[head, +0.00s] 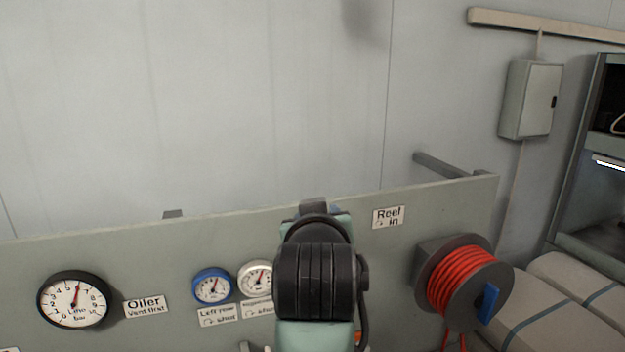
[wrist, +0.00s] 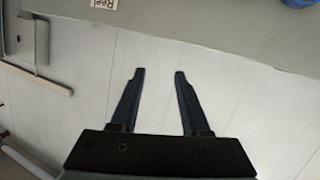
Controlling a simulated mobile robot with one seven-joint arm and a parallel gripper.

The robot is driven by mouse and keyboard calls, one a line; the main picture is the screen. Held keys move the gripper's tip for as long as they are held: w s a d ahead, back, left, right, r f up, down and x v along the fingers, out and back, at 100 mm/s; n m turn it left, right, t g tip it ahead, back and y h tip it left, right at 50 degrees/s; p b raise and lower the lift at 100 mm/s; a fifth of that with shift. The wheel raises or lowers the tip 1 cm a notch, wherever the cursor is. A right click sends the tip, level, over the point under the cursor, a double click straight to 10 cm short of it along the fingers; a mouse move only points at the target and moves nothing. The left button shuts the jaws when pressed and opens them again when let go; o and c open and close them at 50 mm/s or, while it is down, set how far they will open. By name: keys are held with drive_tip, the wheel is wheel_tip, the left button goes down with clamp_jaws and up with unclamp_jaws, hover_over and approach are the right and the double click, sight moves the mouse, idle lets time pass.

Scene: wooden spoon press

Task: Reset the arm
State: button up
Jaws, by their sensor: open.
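My gripper (wrist: 158,75) shows in the wrist view with its two dark fingers apart and nothing between them. Behind the fingers is the pale wall, with the edge of the grey-green panel above them in that picture. In the head view my arm rises at the lower middle in front of the panel (head: 130,255) and covers part of it. The gripper's fingers cannot be made out in the head view.
The panel carries a large gauge (head: 74,299), a blue gauge (head: 212,286) and a white gauge (head: 256,278). A reel of red hose (head: 466,280) sticks out at its right. A wall box (head: 530,99) hangs at upper right. Wrapped bales (head: 550,315) lie lower right.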

drive_tip(key=s+r+m+t+b, duration=0.1)
drive_tip(key=s+r+t+b, duration=0.1)
drive_tip(key=s+r+t, duration=1)
drive_tip(key=s+r, duration=1)
drive_tip(key=s, duration=0.1)
drive_tip(key=shift+a+m+y, duration=0.3)
drive_tip(key=shift+a, duration=0.1)
